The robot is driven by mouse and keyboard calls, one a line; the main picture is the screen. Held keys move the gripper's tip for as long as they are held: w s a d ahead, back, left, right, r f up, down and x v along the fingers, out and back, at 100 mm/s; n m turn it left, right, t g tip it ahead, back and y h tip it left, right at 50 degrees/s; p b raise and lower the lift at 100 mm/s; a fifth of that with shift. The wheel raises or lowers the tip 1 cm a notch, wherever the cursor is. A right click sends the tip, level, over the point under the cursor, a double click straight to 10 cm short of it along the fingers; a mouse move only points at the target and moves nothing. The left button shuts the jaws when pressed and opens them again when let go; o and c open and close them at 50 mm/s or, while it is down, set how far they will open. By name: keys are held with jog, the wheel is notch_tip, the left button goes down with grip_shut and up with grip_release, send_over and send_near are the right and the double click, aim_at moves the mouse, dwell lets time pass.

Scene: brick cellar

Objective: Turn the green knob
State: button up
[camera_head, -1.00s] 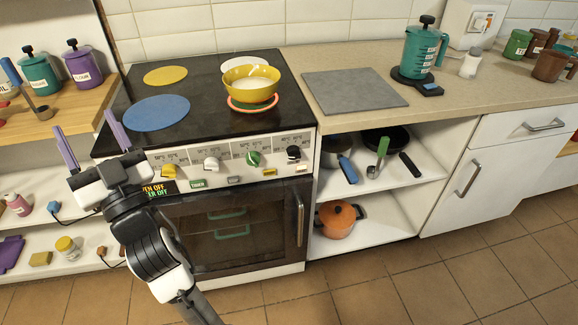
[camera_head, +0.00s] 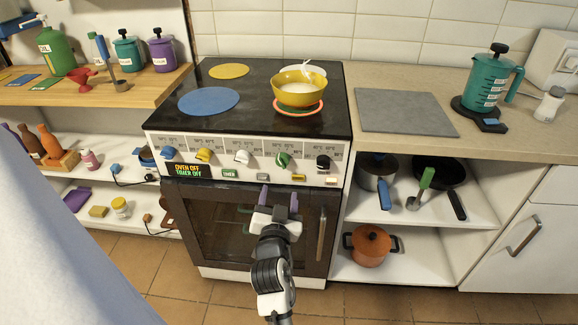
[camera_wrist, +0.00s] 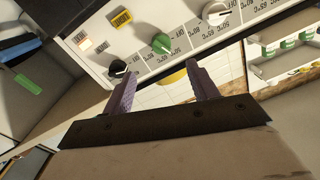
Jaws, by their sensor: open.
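The green knob (camera_head: 282,159) is on the white front panel of the stove, between a white knob (camera_head: 242,156) and a black knob (camera_head: 323,161). It also shows in the wrist view (camera_wrist: 161,43), just beyond my fingertips and roughly between them. My gripper (camera_head: 279,191) is in front of the oven door, a little below the green knob in the head view. Its purple fingers (camera_wrist: 163,74) are apart with nothing between them. The fingers appear clear of the knob, though the exact distance is hard to tell.
A yellow bowl (camera_head: 299,92) with white contents stands on the hob above the green knob. A yellow knob (camera_head: 204,154) and a blue knob (camera_head: 168,152) are further left on the panel. The oven door handle (camera_head: 321,234) is right of my gripper.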

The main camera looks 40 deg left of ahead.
aim_at(282, 165)
jog(key=p+x, duration=0.3)
jog(key=x, duration=0.9)
jog(key=shift+w+a, duration=0.15)
jog(key=shift+a, duration=0.1)
jog(key=shift+c, duration=0.2)
jog(key=c, duration=1)
